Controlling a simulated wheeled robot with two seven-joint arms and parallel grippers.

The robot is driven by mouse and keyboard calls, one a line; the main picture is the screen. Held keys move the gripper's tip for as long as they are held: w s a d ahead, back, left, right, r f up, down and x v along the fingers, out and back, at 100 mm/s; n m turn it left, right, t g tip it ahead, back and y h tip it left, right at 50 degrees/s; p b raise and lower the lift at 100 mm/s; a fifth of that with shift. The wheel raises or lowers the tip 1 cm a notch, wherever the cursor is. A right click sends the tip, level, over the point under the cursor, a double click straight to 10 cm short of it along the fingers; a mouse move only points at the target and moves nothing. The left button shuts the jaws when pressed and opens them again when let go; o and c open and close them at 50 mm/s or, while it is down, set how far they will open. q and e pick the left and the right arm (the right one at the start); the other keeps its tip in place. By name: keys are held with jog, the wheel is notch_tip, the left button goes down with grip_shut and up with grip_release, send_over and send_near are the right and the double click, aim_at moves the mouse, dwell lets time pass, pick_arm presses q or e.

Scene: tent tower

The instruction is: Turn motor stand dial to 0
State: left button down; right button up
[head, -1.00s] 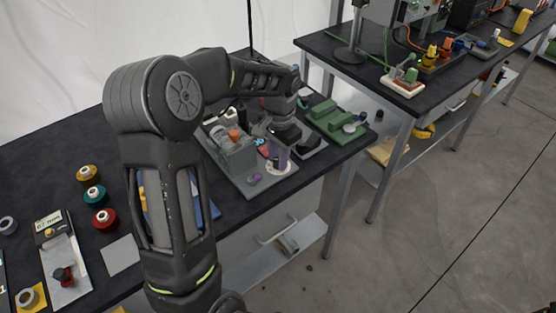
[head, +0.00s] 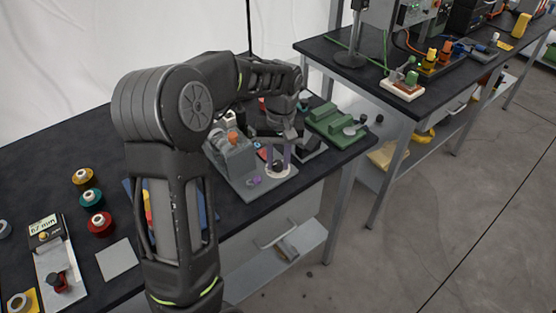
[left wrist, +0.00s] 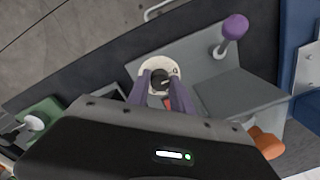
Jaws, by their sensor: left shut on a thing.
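The motor stand is a grey unit (head: 234,152) on a grey plate near the right end of the near bench. Its dial, a black knob (left wrist: 160,82) on a round white disc (left wrist: 147,68), sits at the front of the plate; the disc also shows in the head view (head: 287,173). My left gripper (head: 278,163) points down over the dial. Its two purple fingers (left wrist: 157,80) are shut on the black knob, one on each side. The disc's markings are too small to read fully. My right gripper is in neither view.
A purple-tipped lever (left wrist: 235,27) and an orange knob (head: 233,136) stand beside the dial. A green block (head: 329,118) stands behind to the right. Spools (head: 91,196) and a small display unit (head: 46,233) are at left.

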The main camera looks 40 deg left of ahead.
aim_at(279, 163)
pick_arm(q)
jog(key=shift+n, duration=0.4)
jog(key=c, duration=1.1)
grip_release()
jog(key=shift+c, duration=0.2)
notch_tip(279, 163, up, 8)
jog(key=shift+w+d+f+b, duration=0.1)
jog(key=shift+d+b, duration=0.05)
jog(key=shift+b, duration=0.2)
